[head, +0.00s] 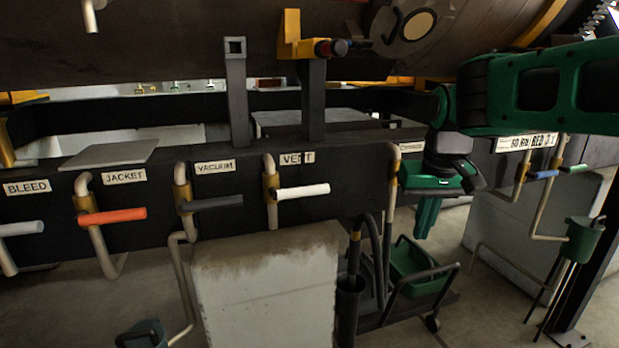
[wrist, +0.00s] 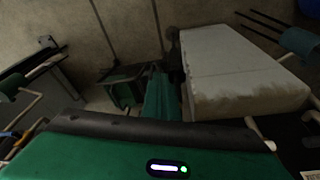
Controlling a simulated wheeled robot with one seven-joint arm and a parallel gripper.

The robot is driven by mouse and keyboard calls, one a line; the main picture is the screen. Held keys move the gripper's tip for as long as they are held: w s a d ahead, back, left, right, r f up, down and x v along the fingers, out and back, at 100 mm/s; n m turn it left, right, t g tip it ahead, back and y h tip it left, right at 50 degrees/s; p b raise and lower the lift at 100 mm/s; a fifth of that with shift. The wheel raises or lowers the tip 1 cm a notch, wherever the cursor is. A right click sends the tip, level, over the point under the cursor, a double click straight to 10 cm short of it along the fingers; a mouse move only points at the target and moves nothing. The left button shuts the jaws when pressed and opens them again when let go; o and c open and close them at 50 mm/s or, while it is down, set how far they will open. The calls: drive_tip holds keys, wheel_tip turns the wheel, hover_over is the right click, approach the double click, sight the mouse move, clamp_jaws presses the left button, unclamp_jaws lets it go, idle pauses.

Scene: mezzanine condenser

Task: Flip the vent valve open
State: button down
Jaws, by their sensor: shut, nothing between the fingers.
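The vent valve has a white lever handle (head: 302,192) under the VENT label (head: 297,158) in the head view. The handle points to the right, close to level, from a brass body (head: 271,188) on a beige pipe. My gripper (head: 425,220) is to the right of the vent handle, clear of it, with its green fingers pointing down and shut on nothing. In the wrist view the fingers (wrist: 160,95) are together, and the vent handle cannot be made out there.
Left of the vent are a dark vacuum handle (head: 210,203), an orange jacket handle (head: 112,216) and a pale bleed handle (head: 20,229). A concrete block (head: 266,285) stands below. A cart with a green bin (head: 418,270) stands below my gripper.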

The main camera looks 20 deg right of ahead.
drive_tip(key=w+a+r+n+t+y, duration=0.1)
drive_tip(key=w+a+r+n+t, duration=0.2)
drive_tip(key=w+a+r, duration=1.3)
drive_tip(key=shift+w+r+n+t, duration=0.15)
drive_tip(key=shift+w+n+t, duration=0.35)
drive_tip(key=shift+w, duration=0.65)
drive_tip(key=shift+w, duration=0.1)
hover_over(311, 190)
drive_tip(key=f, duration=0.8)
drive_tip(key=shift+w+f, duration=0.1)
drive_tip(key=shift+w, duration=0.15)
drive_tip(key=f, duration=0.3)
drive_tip(key=shift+s, duration=0.2)
drive_tip(key=shift+f, duration=0.6)
